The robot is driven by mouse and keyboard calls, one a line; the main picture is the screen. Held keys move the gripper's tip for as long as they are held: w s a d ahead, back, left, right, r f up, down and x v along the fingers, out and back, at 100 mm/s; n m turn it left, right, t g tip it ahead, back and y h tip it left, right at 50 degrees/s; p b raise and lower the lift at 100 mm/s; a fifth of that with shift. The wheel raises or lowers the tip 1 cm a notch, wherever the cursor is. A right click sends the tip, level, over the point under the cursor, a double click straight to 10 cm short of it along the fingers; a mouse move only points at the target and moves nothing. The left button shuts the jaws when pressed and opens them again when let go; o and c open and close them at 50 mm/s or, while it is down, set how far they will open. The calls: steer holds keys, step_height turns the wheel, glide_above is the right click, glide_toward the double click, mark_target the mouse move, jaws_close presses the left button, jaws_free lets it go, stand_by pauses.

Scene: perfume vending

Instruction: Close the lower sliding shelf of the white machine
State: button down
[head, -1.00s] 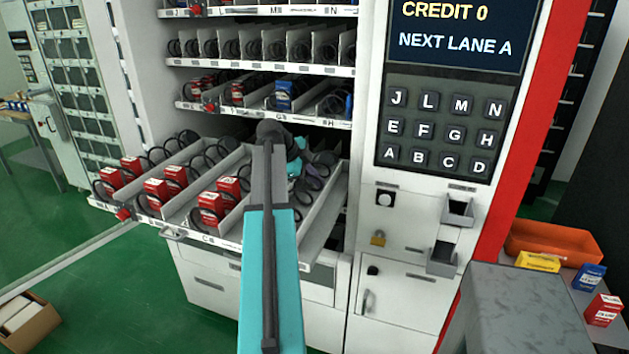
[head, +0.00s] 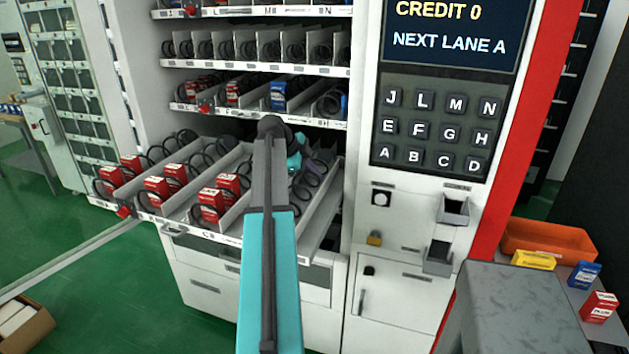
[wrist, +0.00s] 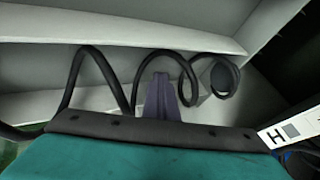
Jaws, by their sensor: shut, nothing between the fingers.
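The lower sliding shelf (head: 228,239) of the white machine (head: 362,270) is pulled out and sticks out past the front. It carries red boxes (head: 212,205) and black spiral coils in lanes split by grey dividers. My gripper (head: 304,186) is over the right part of this shelf, partly hidden by my arm. In the wrist view my gripper's purple fingers (wrist: 162,88) are shut and empty, in front of a black coil (wrist: 95,70) and a pale lane wall (wrist: 120,32). I cannot tell whether they touch the coil or shelf.
A fixed shelf (head: 300,118) with boxes sits just above. The keypad panel (head: 435,130) stands to the right. A grey block (head: 515,310), an orange bin (head: 548,243) and small boxes are at lower right.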

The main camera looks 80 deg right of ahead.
mark_target(329, 166)
steer(key=shift+s+d+b, duration=0.15)
steer(key=shift+d+b, duration=0.4)
steer(key=shift+d, duration=1.5)
steer(key=shift+s+d+b, duration=0.15)
steer(key=shift+d+b, duration=0.35)
steer(key=shift+d, duration=1.6)
steer(key=shift+s+d+b, duration=0.15)
steer(key=shift+d+b, duration=0.4)
steer(key=shift+d, duration=1.5)
steer(key=shift+a, duration=0.15)
steer(key=shift+w+a, duration=0.1)
steer(key=shift+a, duration=1)
steer(key=shift+w+a, duration=0.1)
steer(key=shift+a, duration=0.75)
steer(key=b+v, duration=0.2)
steer(key=v, duration=0.8)
